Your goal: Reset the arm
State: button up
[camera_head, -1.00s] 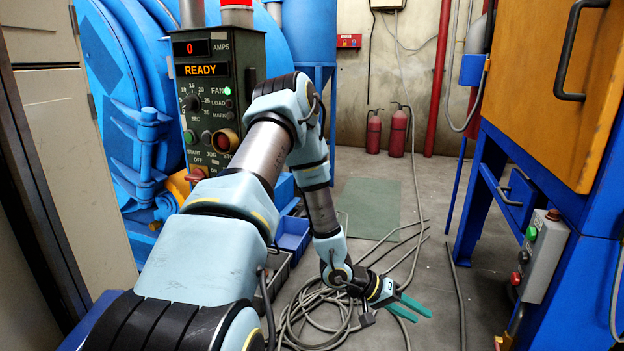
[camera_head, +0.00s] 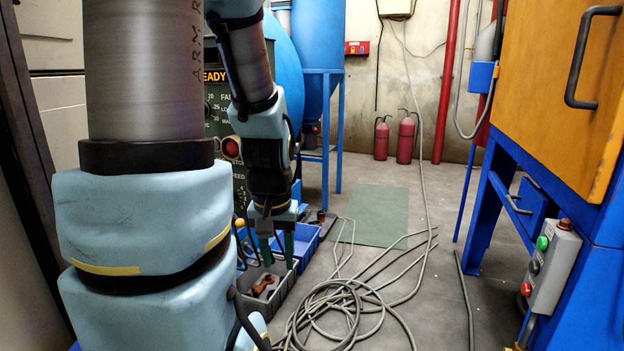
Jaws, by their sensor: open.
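My gripper (camera_head: 277,249) hangs down at the left middle of the head view, its green fingers apart and pointing down. It appears empty. It shows above or in front of the grey bin (camera_head: 283,287), which holds some brownish parts; the exact gap cannot be told. My arm rises in the left foreground and bends down at the far side. It hides much of the control panel (camera_head: 214,125), whose lit READY sign is partly visible.
A blue bin (camera_head: 308,246) sits beside the grey one. Coiled grey cable (camera_head: 340,310) lies on the floor. A blue machine frame with an orange door (camera_head: 560,90) and button box (camera_head: 551,267) stands right. Two red extinguishers (camera_head: 405,140) are by the back wall.

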notch_tip(320, 180, up, 33)
jog(key=p, duration=3.3)
jog(key=shift+s+r, duration=0.2)
jog(key=shift+s, duration=0.25)
jog(key=shift+a, duration=0.1)
